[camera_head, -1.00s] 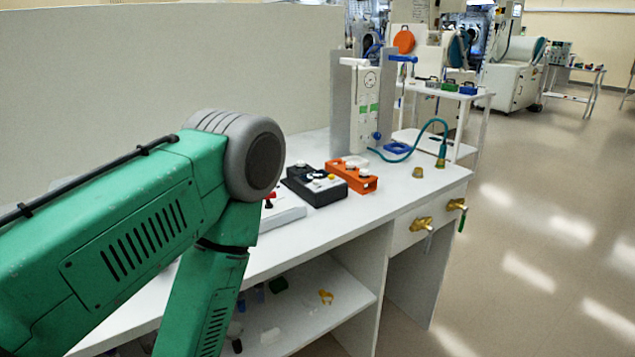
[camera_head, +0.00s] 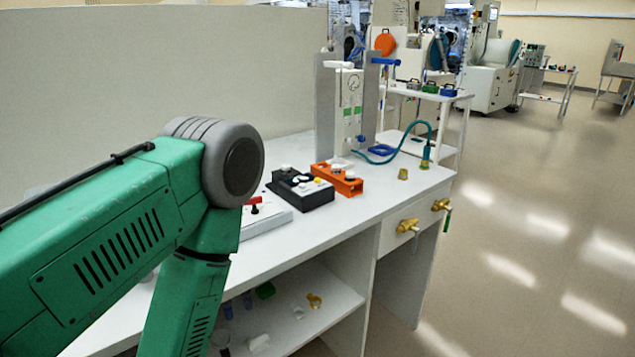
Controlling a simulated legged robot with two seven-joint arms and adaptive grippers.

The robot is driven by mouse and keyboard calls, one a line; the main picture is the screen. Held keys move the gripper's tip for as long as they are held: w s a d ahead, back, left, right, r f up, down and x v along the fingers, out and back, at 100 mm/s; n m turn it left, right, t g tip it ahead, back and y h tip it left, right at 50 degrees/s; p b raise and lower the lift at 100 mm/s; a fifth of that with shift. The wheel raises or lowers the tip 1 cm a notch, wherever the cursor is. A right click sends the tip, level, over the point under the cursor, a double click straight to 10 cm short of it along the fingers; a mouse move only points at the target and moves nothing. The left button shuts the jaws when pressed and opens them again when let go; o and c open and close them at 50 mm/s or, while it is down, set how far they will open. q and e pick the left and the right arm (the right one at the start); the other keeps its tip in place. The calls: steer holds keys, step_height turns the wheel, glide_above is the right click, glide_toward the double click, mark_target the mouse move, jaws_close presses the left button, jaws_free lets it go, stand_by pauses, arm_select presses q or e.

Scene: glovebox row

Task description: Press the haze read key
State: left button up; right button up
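I cannot make out which control is the haze read key; no label is legible. On the white bench (camera_head: 385,207) are a black box (camera_head: 312,193) with knobs and a small yellow part on top, and an orange block (camera_head: 346,184) with pale round parts. A white box with a red-topped part (camera_head: 255,203) sits nearer, partly hidden behind my green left arm. An upright white panel (camera_head: 349,105) with a dial and green labels stands behind them. My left arm fills the left side, bent downward at a grey joint. Neither gripper is in view.
A teal hose (camera_head: 410,133) loops over the bench's far end near a brass fitting (camera_head: 403,174). A lower shelf (camera_head: 325,290) holds small loose items. A white cart (camera_head: 447,108) stands behind; open floor lies right.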

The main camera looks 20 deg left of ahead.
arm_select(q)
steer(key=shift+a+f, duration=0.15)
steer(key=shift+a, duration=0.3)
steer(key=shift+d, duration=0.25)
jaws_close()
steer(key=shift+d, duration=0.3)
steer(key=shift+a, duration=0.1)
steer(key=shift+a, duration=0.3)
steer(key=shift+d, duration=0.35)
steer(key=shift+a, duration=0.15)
